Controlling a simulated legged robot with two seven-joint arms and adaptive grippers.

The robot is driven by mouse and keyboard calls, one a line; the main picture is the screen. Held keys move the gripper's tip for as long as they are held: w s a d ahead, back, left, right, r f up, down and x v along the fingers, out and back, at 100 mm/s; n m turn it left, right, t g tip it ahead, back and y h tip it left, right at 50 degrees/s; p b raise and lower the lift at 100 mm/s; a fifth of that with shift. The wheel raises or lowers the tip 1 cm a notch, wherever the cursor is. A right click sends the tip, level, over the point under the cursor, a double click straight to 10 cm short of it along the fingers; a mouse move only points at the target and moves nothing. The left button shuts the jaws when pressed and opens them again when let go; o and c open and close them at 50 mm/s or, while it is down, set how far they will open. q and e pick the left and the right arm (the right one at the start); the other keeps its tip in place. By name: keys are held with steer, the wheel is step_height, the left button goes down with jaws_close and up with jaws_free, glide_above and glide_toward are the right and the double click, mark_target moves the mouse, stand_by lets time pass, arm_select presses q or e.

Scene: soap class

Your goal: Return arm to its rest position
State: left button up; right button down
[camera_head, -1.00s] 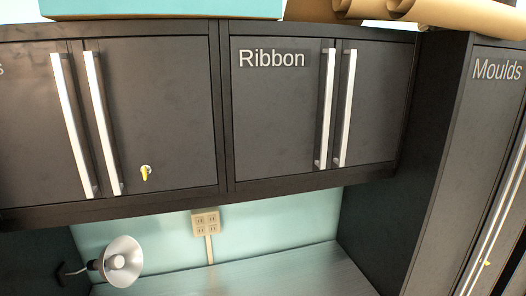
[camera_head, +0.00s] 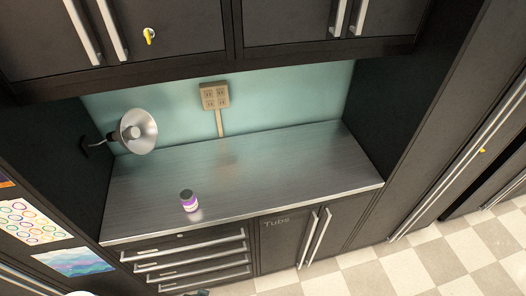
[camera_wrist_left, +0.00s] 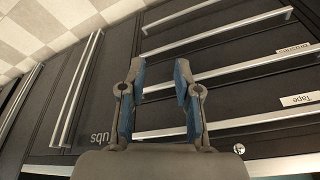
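My left gripper (camera_wrist_left: 160,95) shows in the left wrist view. Its two blue-padded fingers are apart with nothing between them, in front of the drawer fronts. In the head view neither gripper can be clearly made out; a small dark shape and a pale shape at the bottom edge are too cut off to tell. My right gripper is not in view.
A metal counter (camera_head: 270,175) carries a small purple-and-white bottle (camera_head: 189,201) near its front. A lamp (camera_head: 136,131) is on the left wall. Upper cupboards (camera_head: 330,22) overhang. Checkered floor (camera_head: 405,262) is clear at right.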

arm_select(q)
steer(key=s+f+g+b, duration=0.1)
steer(key=s+f, duration=0.2)
steer(key=f, duration=0.9)
steer(key=s+f+b, duration=0.1)
steer(key=s+f, duration=0.2)
steer(key=f, duration=1)
steer(key=s+a+f+g+b, duration=0.1)
steer(key=s+a+f+b, duration=0.1)
steer(key=s+f, duration=1.1)
steer(key=shift+s+a, duration=0.7)
steer(key=shift+s, duration=0.1)
